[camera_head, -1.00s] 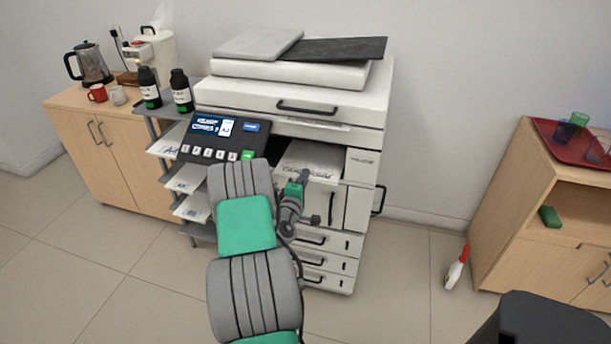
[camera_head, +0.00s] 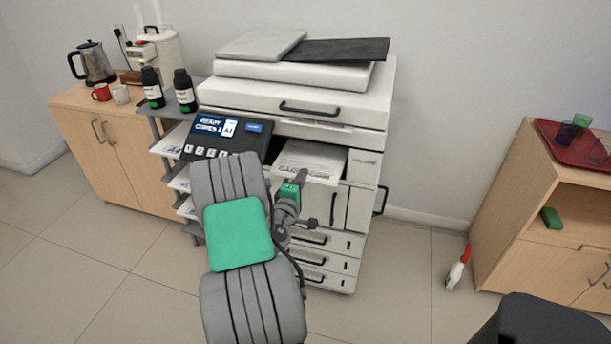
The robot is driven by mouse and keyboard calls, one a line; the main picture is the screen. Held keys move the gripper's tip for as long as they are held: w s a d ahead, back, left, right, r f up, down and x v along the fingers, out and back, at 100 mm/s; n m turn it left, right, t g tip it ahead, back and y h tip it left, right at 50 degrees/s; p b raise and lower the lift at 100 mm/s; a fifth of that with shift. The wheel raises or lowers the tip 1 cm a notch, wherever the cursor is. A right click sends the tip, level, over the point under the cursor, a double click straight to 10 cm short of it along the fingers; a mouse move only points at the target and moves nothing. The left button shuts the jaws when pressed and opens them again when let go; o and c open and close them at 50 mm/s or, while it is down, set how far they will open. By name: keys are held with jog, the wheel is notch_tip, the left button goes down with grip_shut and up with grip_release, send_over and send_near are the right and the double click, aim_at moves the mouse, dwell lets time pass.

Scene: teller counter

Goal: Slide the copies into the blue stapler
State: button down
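The copies (camera_head: 312,158) are white printed sheets in the output slot of the large white copier (camera_head: 300,98). Their front edge shows at the slot opening. My gripper (camera_head: 302,174) is at that front edge, seen from behind and small. It overlaps the sheets in the picture; I cannot tell whether its fingers are open or closed on them. No blue stapler can be made out in this view.
The copier's control panel (camera_head: 212,138) stands left of the slot, above side shelves of paper (camera_head: 172,138). Toner bottles (camera_head: 185,90) stand beside it. A wooden cabinet (camera_head: 540,200) with a red tray (camera_head: 570,148) is at right. A red-and-white object (camera_head: 457,268) is on the floor.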

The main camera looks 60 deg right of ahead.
jog(key=s+a+r, duration=0.1)
jog(key=a+r, duration=0.2)
jog(key=a, duration=0.5)
jog(key=shift+s+a+b, duration=0.25)
jog(key=shift+a+b, duration=0.15)
jog(key=shift+d+r, duration=0.1)
